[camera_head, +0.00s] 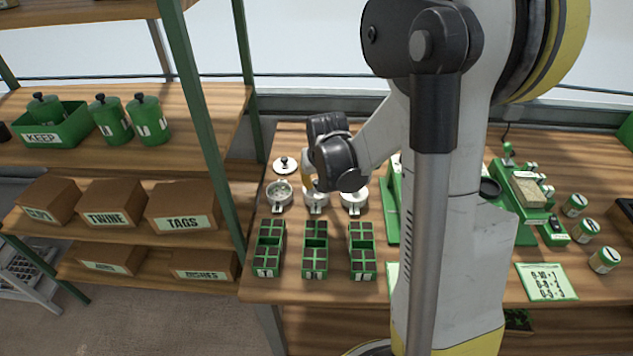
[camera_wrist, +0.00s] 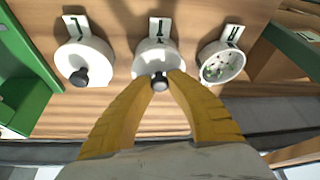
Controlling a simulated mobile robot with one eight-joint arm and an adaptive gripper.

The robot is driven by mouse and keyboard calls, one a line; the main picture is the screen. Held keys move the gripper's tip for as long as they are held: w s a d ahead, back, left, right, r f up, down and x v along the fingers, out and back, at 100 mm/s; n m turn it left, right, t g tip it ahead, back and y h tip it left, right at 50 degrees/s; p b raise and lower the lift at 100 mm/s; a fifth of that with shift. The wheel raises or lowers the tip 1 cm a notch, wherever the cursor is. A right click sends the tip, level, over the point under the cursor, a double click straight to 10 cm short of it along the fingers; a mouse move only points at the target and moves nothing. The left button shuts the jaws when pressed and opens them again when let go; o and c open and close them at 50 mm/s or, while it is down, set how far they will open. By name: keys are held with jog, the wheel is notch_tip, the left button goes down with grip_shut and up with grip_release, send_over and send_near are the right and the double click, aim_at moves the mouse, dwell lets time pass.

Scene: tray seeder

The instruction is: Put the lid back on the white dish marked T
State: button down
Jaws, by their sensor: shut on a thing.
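Three white dishes stand in a row on the bench. The middle dish (camera_head: 316,205) has a tag (camera_wrist: 160,27) whose mark looks like an upside-down T in the wrist view. My gripper (camera_wrist: 161,82) is shut on the dark round knob of a white lid (camera_wrist: 158,66) at the middle dish. I cannot tell whether this lid touches the rim all round. In the head view my gripper (camera_head: 310,184) partly hides that dish and its lid.
The left dish (camera_head: 279,192) in the head view is open with bits inside; a loose lid (camera_head: 286,164) lies behind it. The right dish (camera_wrist: 85,60) is covered by a knobbed lid. Green seed trays (camera_head: 315,250) stand in front. A shelf post (camera_head: 215,130) rises at left.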

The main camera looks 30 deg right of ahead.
dwell(0.4)
jog(key=c, duration=0.8)
grip_release()
jog(key=shift+r+p, duration=2.55)
jog(key=shift+r, duration=0.95)
grip_shut()
